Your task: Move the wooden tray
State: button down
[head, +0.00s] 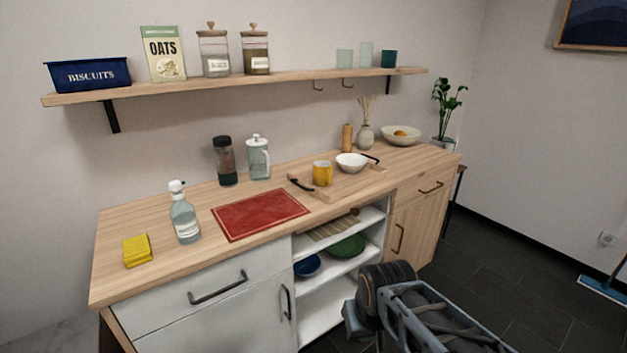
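The wooden tray (346,183) lies flat on the wooden counter, right of its middle, and is close in colour to the counter top. It has a black handle at each end, one at the left (301,185) and one at the far right (370,158). A yellow mug (322,173) and a white bowl (351,162) stand on it. My arm shows at the bottom right, below and in front of the counter, apart from the tray. Its fingers cannot be made out, so my gripper is not in view.
A dark jar (225,162) and a glass jug (258,157) stand behind. A vase (365,136) and fruit bowl (401,136) stand beyond it. Open shelves are below.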

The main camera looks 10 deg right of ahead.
aim_at(343, 184)
jog(key=u, duration=0.25)
jog(key=i, duration=1)
jog(key=z, duration=0.25)
